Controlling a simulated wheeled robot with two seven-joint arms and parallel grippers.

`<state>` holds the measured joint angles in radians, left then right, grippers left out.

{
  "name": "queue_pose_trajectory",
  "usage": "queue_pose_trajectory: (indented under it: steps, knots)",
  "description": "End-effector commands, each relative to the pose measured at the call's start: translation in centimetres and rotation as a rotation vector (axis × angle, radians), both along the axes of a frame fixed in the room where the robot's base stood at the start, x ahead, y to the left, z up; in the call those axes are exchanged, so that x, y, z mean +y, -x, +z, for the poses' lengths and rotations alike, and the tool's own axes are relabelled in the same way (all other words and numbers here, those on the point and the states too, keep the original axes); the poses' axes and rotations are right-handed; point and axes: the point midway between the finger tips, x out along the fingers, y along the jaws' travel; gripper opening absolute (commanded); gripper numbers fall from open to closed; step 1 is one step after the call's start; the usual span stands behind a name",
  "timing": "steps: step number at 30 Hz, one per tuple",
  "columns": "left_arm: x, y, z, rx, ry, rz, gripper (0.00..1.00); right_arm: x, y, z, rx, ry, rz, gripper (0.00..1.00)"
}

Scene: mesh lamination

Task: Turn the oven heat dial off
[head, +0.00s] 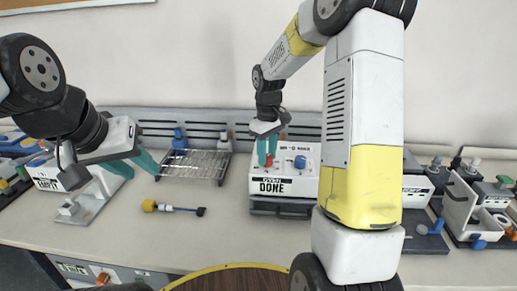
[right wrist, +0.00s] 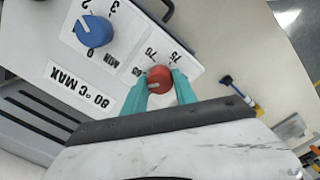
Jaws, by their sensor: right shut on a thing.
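The oven (head: 287,179) is a white box labelled "OVEN DONE" on the bench in the head view. Its red dial (right wrist: 160,79) has a white pointer line and sits by the marks 65, 70 and 75 in the right wrist view. A blue dial (right wrist: 94,31) marked 0, 2, 3 and MIN is beside it; it also shows in the head view (head: 300,162). My right gripper (head: 267,158) points down with its teal fingers shut on the red dial. My left gripper (head: 150,160) is at the left, over the bench, its teal fingers apart with nothing seen between them.
A wire rack (head: 193,166) stands left of the oven. A yellow and blue tool (head: 172,208) lies on the bench in front of it. White fixtures and small boxes (head: 462,205) fill the right side. The bench front between the tool and the oven is clear.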

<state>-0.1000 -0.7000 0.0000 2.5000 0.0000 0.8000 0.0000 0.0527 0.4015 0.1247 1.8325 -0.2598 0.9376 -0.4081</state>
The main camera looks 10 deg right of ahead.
Motion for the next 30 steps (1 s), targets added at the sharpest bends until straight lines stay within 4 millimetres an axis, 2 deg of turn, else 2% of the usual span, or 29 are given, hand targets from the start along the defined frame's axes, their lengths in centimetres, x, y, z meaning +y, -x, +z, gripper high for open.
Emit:
queue_pose_trajectory:
  steps: [15,22,30]
  knots:
    - [0.00,0.00,0.00,0.000,0.000,0.000,0.36,-0.03,-0.18,0.16,-0.006,0.000,0.455,0.00]
    - [0.00,0.00,0.00,0.000,0.000,0.000,0.36,-0.01,-0.18,0.16,-0.006,0.000,0.589,0.00]
    - [0.00,0.00,0.00,0.000,0.000,0.000,0.36,-0.02,-0.19,0.17,-0.006,0.001,0.665,0.00]
